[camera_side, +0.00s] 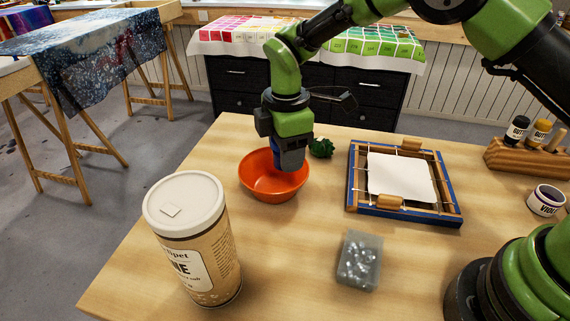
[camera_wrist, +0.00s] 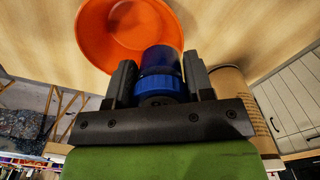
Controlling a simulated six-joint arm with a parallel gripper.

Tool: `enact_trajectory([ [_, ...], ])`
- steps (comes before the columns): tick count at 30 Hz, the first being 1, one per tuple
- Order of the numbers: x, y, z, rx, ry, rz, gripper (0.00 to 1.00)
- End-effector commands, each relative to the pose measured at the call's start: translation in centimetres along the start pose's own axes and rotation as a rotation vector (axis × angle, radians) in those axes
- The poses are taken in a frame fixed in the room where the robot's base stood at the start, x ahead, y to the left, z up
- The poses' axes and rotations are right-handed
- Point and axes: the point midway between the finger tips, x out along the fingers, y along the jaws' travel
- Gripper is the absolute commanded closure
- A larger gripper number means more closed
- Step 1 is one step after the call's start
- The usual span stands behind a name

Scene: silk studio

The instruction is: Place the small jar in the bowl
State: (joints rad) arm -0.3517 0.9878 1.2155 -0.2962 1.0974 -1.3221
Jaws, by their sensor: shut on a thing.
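The small jar is dark blue with a brighter blue lid (camera_wrist: 160,84). In the wrist view it sits between the two fingers of my gripper (camera_wrist: 158,80), which is shut on it. In the side view my gripper (camera_side: 291,158) holds the jar over the right part of the orange bowl (camera_side: 262,187); the fingers largely hide the jar there. The bowl also shows in the wrist view (camera_wrist: 105,40), just beyond the jar. The bowl looks empty where its inside shows. I cannot tell how far the jar is above the bowl's floor.
A large lidded canister (camera_side: 195,240) stands at the front left. A clear box of metal pieces (camera_side: 359,261) lies at the front. A blue-edged frame (camera_side: 440,215) is right of the bowl, and a small green object (camera_side: 321,148) sits behind it. A labelled jar (camera_side: 546,201) and wooden rack (camera_side: 525,158) are far right.

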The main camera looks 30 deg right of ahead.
Motion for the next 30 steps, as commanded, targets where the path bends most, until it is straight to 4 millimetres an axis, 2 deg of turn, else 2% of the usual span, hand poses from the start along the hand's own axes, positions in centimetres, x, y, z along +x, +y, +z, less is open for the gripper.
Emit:
enact_trajectory([
  [7, 3.4, 0.0, 0.1, 0.001, -0.001, -0.001, 0.77],
  [23, 4.3, 0.0, 0.1, 0.001, 0.000, 0.001, 0.77],
  [24, 4.4, 0.0, 0.1, 0.001, -0.001, 0.000, 0.50],
  [27, 4.3, 0.0, 0.1, 0.001, 0.000, 0.001, 0.27],
  [30, 4.3, 0.0, 0.1, 0.001, 0.000, 0.001, 0.27],
])
